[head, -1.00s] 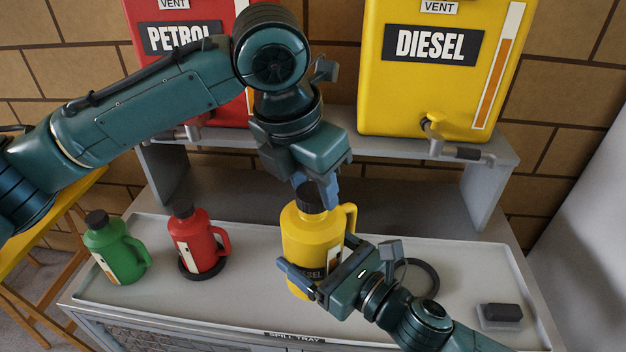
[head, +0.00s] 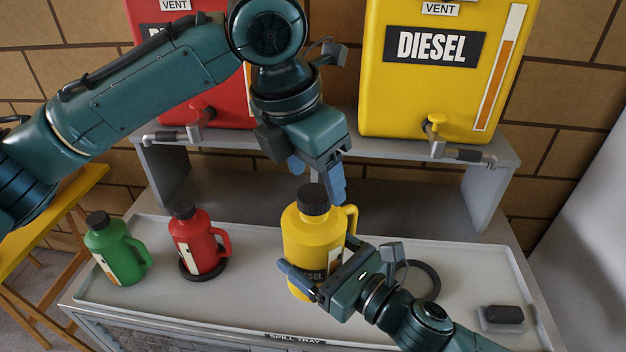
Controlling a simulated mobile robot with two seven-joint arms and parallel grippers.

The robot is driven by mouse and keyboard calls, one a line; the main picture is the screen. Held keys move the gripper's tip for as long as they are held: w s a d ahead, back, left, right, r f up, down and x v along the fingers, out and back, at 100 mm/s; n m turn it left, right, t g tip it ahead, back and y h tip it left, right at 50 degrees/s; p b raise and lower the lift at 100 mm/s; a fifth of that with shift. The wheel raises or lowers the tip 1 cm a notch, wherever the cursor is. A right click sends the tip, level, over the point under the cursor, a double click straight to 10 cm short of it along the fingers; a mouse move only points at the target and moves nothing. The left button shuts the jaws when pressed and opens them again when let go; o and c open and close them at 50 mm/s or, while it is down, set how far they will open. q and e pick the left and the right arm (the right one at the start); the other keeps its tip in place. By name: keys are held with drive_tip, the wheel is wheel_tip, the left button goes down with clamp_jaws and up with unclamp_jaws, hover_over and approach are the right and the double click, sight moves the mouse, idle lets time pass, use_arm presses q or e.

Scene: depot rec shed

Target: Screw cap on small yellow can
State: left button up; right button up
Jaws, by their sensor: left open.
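The small yellow can (head: 302,236) with a "DIESEL" label stands upright on the grey spill tray, with its handle on the right. A black cap (head: 313,199) sits on its neck; the threads are hidden. My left gripper (head: 317,180) points down just above the cap, its blue fingers open and spread, with nothing between them. My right gripper (head: 320,267) is shut on the can's lower body from the front right; one finger shows on the left side, the other is partly hidden.
A green can (head: 112,253) and a red can (head: 198,245) stand at left on the tray (head: 230,308). A dark ring (head: 432,272) and a small black block (head: 504,313) lie at right. The shelf (head: 345,146) and yellow diesel tank (head: 440,95) are behind.

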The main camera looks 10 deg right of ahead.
use_arm(q)
wheel_tip(320, 180, up, 2)
drive_tip(key=shift+r, duration=0.2)
drive_tip(key=shift+c, duration=0.4)
